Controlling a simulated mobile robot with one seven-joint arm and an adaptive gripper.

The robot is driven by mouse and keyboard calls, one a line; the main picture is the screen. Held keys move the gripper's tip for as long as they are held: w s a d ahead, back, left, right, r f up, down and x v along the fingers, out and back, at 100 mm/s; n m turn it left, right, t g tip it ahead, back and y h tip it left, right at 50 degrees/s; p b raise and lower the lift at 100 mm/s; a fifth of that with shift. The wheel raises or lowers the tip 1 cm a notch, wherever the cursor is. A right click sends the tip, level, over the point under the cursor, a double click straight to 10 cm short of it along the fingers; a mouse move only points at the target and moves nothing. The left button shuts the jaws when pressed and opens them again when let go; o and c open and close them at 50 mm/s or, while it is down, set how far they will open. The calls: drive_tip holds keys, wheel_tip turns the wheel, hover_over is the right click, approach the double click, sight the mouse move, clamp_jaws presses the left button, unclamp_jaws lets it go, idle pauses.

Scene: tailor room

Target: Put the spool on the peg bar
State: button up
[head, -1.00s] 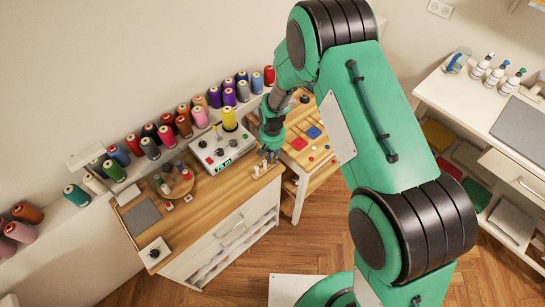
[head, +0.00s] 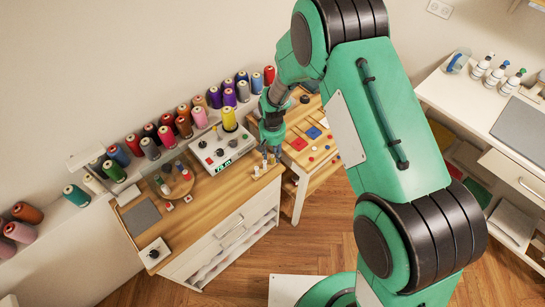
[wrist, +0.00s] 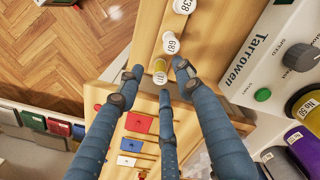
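Small spools stand in a row at the right end of the wooden desk. In the wrist view they are a white-topped spool marked 238 (wrist: 183,5), one marked 687 (wrist: 170,42), and a yellowish-sided one (wrist: 160,76) nearest my gripper. My gripper (wrist: 160,82) is open, its blue fingers spread around the yellowish spool, with no clear contact. In the head view my gripper (head: 271,148) hangs over this desk end, beside the small spools (head: 256,171). I cannot make out the peg bar for certain; the row may stand on a narrow wooden strip.
A white control box (head: 222,150) with knobs and a yellow cone stands left of my gripper. Large thread cones line the back shelf. A lower side table with red and blue squares (head: 314,132) lies right. A round wooden holder (head: 172,192) is further left.

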wheel_tip(320, 180, up, 9)
idle(0.4)
idle(0.5)
drive_tip(key=s+d+r+t+b, duration=0.1)
drive_tip(key=s+d+r, duration=0.25)
drive_tip(key=r, duration=0.45)
drive_tip(key=s+d+r+m+t+b, duration=0.1)
drive_tip(key=s+d+r, duration=0.1)
drive_tip(key=d+r, duration=0.5)
drive_tip(key=s+d+r+t+b, duration=0.1)
drive_tip(key=s+d+r, duration=0.2)
drive_tip(key=r, duration=0.7)
drive_tip(key=s+d+r+t+b, duration=0.1)
drive_tip(key=s+d+r, duration=0.2)
drive_tip(key=s, duration=0.5)
drive_tip(key=s+d+r+m+b, duration=0.1)
drive_tip(key=s+d, duration=0.3)
drive_tip(key=s, duration=0.4)
drive_tip(key=s+d+r+m+t+b, duration=0.1)
drive_tip(key=s+d+r, duration=0.3)
drive_tip(key=s, duration=0.4)
drive_tip(key=shift+r+t, duration=0.3)
drive_tip(key=shift+r, duration=0.05)
